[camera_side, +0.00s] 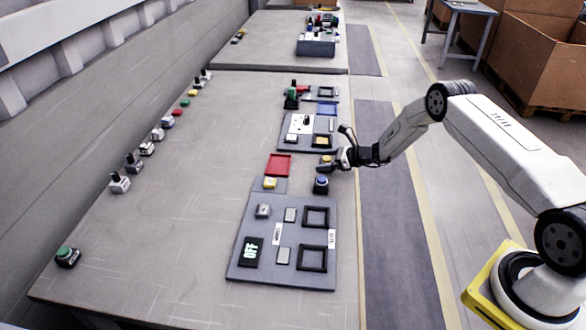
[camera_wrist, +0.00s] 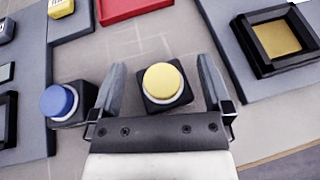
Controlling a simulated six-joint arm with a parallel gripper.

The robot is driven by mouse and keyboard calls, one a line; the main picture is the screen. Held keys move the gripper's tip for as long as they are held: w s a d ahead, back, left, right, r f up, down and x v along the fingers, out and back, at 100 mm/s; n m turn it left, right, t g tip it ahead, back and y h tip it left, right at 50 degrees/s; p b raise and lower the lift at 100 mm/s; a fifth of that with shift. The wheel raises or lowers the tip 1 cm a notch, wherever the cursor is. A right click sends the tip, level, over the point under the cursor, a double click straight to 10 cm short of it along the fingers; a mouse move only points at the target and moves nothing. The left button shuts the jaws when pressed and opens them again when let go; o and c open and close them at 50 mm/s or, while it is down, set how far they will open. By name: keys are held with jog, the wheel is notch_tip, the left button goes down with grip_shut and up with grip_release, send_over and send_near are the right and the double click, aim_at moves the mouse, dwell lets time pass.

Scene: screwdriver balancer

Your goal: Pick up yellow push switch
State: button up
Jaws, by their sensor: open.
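The yellow push switch (camera_wrist: 163,82) has a round yellow cap on a dark square base. In the wrist view it stands between the two fingers of my gripper (camera_wrist: 162,70), with a visible gap on each side. My gripper is open and not closed on it. In the side view the yellow push switch (camera_side: 326,158) sits near the right table edge. There my gripper (camera_side: 330,165) is low over the table beside it and partly hides it.
A blue push switch (camera_wrist: 60,101) stands close outside my left finger. A red tray (camera_wrist: 130,8) lies beyond. A panel with a yellow square in a black frame (camera_wrist: 262,60) is at the right. Bare table (camera_side: 195,165) lies to the left in the side view.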

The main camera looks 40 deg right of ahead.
jog(key=c, duration=1.3)
jog(key=shift+r, duration=0.15)
jog(key=shift+r, duration=1.25)
jog(key=shift+s+r, duration=0.1)
jog(key=shift+r, duration=0.25)
jog(key=s+a+r, duration=0.2)
jog(key=s+r, duration=0.7)
jog(key=s, duration=0.4)
jog(key=shift+s+a+r, duration=0.25)
jog(key=shift+s+r, duration=0.05)
